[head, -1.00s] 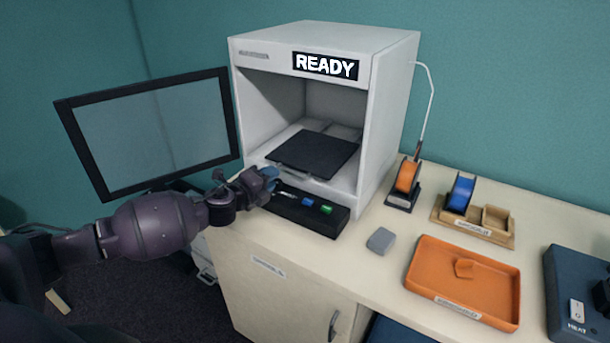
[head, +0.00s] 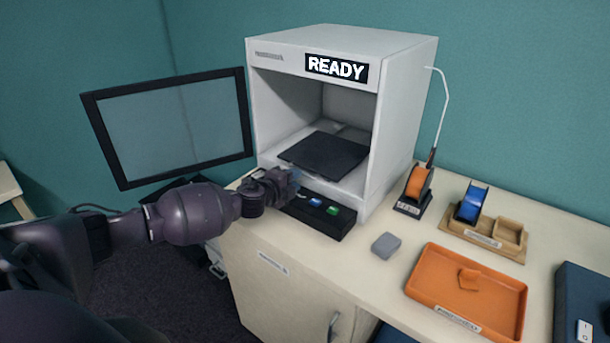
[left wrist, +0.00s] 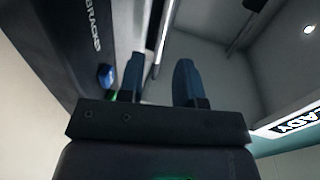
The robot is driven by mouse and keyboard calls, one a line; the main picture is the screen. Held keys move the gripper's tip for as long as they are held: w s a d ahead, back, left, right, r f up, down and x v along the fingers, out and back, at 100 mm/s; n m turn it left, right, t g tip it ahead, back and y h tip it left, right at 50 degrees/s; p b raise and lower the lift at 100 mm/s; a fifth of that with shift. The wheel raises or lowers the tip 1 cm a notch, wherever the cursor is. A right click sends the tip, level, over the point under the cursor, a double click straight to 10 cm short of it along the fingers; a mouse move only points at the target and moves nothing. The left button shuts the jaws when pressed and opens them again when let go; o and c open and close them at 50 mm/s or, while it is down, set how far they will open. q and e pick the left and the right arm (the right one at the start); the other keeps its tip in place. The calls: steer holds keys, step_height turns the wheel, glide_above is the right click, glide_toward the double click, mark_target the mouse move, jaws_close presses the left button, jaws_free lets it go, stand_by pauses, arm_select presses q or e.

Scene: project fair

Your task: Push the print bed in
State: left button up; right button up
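The print bed (head: 325,154) is a flat black plate inside the open front of the white printer (head: 400,110), whose sign reads READY. My left gripper (head: 292,184) is at the printer's lower front, just in front of the bed and beside the dark control panel (head: 325,222). In the left wrist view its two blue fingers (left wrist: 158,82) stand apart with nothing visible held between them. I cannot tell whether they touch the bed's front edge. My right gripper is in neither view.
Blue and green buttons (head: 316,202) sit on the control panel close to my left gripper. A monitor (head: 170,125) stands to the left. A grey block (head: 386,245), orange tray (head: 430,295), and orange and blue spools (head: 471,205) are on the worktop to the right.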

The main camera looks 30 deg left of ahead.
mark_target(305, 175)
arm_select(q)
steer(key=shift+x, duration=2.8)
